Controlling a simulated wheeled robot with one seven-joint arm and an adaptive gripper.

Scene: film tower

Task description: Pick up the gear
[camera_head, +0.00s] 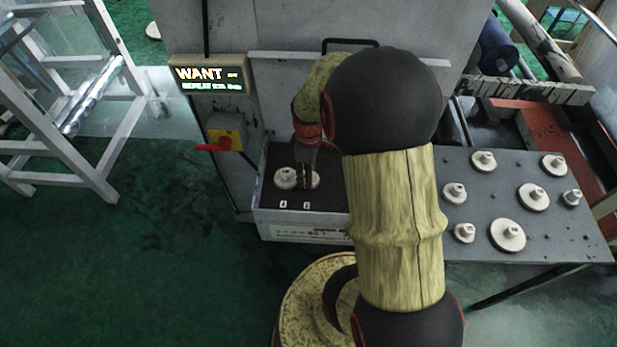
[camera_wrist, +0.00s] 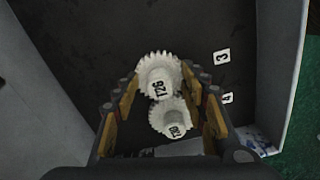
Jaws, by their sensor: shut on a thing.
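A white toothed gear (camera_wrist: 157,76) with a mark like T26 on its hub is between my fingertips in the wrist view. My gripper (camera_wrist: 158,80) is shut on it. In the head view my gripper (camera_head: 305,176) reaches down into the grey drawer tray, at the right-hand gear (camera_head: 314,182), partly hidden by the fingers. A second, smaller white gear (camera_wrist: 172,118) is close beside or touching the first; its mark is hard to read. It shows at the left in the tray in the head view (camera_head: 285,178). I cannot tell whether the held gear is clear of the tray floor.
The drawer tray (camera_head: 275,216) has raised walls and small labels 3 (camera_wrist: 222,57) and 4 (camera_wrist: 227,98). Several white gears stand on a grey table (camera_head: 482,205) at the right. A WANT display (camera_head: 208,79) and a red-handled switch (camera_head: 222,141) are on the cabinet at left.

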